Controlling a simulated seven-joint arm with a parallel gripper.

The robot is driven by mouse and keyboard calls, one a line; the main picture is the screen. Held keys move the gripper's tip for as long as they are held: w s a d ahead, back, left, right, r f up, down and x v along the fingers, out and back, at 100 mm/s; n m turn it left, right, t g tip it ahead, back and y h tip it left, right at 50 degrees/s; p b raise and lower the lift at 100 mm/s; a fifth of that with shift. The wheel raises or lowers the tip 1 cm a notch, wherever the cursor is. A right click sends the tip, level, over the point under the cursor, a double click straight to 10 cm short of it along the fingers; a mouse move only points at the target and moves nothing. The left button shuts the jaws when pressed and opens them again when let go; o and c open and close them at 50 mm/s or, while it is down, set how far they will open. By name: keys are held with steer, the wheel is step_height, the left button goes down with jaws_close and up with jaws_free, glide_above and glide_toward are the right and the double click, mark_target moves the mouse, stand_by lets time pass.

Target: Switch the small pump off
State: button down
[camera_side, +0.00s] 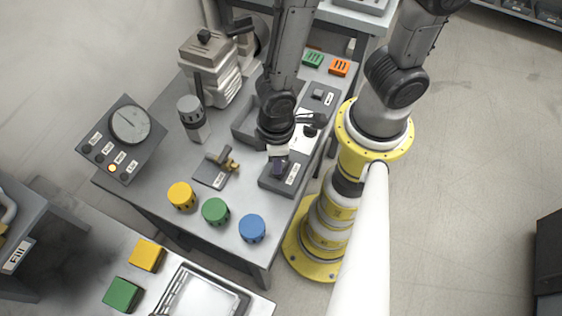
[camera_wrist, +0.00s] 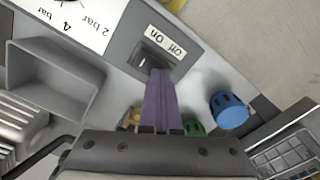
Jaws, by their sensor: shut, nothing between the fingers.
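A grey switch box (camera_side: 270,184) with a white label stands at the table's right edge. In the wrist view the switch box (camera_wrist: 143,32) shows its label (camera_wrist: 163,42), reading Off and On, beside a dark recess with the switch. My gripper (camera_side: 278,168) is shut and empty, pointing down over this box. In the wrist view the purple fingertips of my gripper (camera_wrist: 160,73) are at the switch and hide part of it. I cannot tell whether they touch it or which way it is set. Which machine is the small pump is not clear.
A gauge panel (camera_side: 147,143) with one lit orange lamp (camera_side: 112,168) stands at left. Yellow (camera_side: 181,195), green (camera_side: 215,211) and blue (camera_side: 252,228) pots stand in front.

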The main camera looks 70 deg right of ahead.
step_height(320, 180, up, 7)
stand_by(0.8)
steer(key=w+d+r+m+t+y, duration=0.1)
steer(key=w+d+r+m+t, duration=0.1)
steer(key=w+d+r, duration=0.3)
steer(key=w+d+r+m+t, duration=0.2)
steer(key=r, duration=0.4)
steer(key=s+d+r+m+t+h, duration=0.1)
steer(key=s+d+r+m, duration=0.1)
steer(key=s+d+r, duration=0.5)
steer(key=shift+s+d+r+t, duration=0.15)
steer(key=shift+d+r+t, duration=0.25)
steer(key=shift+r, duration=0.45)
